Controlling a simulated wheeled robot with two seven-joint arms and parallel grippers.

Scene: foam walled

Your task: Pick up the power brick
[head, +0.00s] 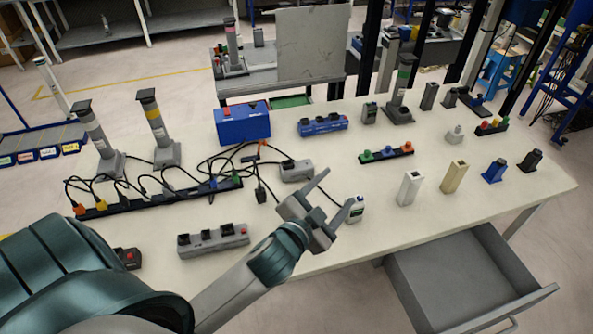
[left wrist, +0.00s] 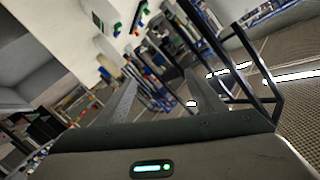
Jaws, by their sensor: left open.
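A grey block (head: 296,171) with a dark top part and black cables around it lies near the middle of the table. It looks most like the power brick, but I cannot be sure. A small black plug-like piece (head: 261,193) hangs on a cable to its left. My left gripper (head: 338,188) is open and empty, just right of and in front of the grey block, seemingly above the table. In the left wrist view its fingers (left wrist: 160,88) point across the room, and I cannot make out the block there. My right gripper is not in view.
The table (head: 330,245) holds a long black power strip (head: 160,198) with cables, a grey strip (head: 213,240), a blue box (head: 243,122) and several upright blocks. An open drawer (head: 462,275) juts out at front right.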

